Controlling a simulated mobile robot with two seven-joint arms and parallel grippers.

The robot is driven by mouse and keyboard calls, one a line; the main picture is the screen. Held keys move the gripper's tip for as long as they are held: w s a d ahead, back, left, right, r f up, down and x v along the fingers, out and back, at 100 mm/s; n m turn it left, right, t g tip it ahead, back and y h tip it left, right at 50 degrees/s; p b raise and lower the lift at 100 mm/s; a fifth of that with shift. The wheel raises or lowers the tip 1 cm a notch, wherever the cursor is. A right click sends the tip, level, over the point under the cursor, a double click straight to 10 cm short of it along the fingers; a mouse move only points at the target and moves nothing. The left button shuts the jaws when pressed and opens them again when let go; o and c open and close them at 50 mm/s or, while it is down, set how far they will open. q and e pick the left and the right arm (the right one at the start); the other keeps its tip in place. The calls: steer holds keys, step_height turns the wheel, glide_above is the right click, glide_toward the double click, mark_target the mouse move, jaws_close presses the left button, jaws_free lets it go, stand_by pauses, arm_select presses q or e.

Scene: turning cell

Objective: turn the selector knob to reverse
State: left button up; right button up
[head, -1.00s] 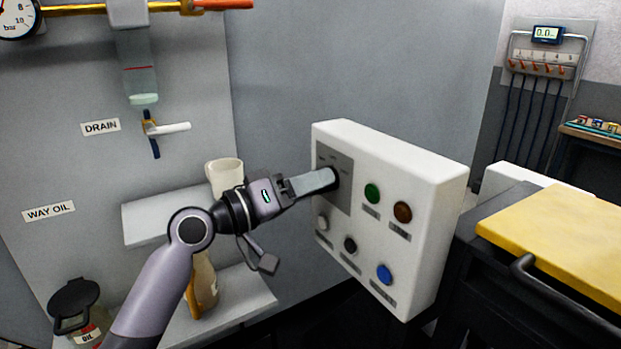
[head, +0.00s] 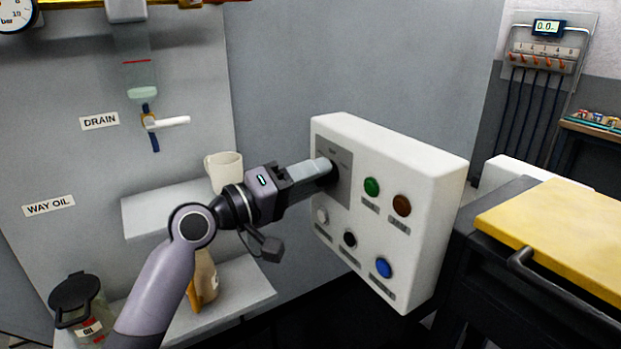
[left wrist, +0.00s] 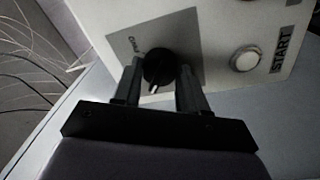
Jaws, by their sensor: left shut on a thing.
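The black selector knob (left wrist: 160,67) sits on a grey plate (left wrist: 185,33) of the white control box. In the left wrist view its pale pointer mark faces down towards my gripper, and part of a small label shows at its upper left, too blurred to read surely. My left gripper (left wrist: 160,82) has one finger on each side of the knob and is shut on it. In the head view the left gripper (head: 324,170) reaches the plate from the left, and its fingers mostly hide the knob. My right gripper is not in view.
The box face also carries a green button (head: 371,187), a brown-red button (head: 402,205), a blue button (head: 383,267) and others, close to my fingers. A shelf with a white mug (head: 224,172) stands left, behind my arm. A yellow-topped cabinet (head: 555,235) stands right.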

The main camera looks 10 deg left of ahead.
arm_select(q)
steer(key=o, duration=1.1)
steer(key=shift+c, duration=0.2)
steer(key=b+v, duration=0.2)
steer(key=v, duration=0.5)
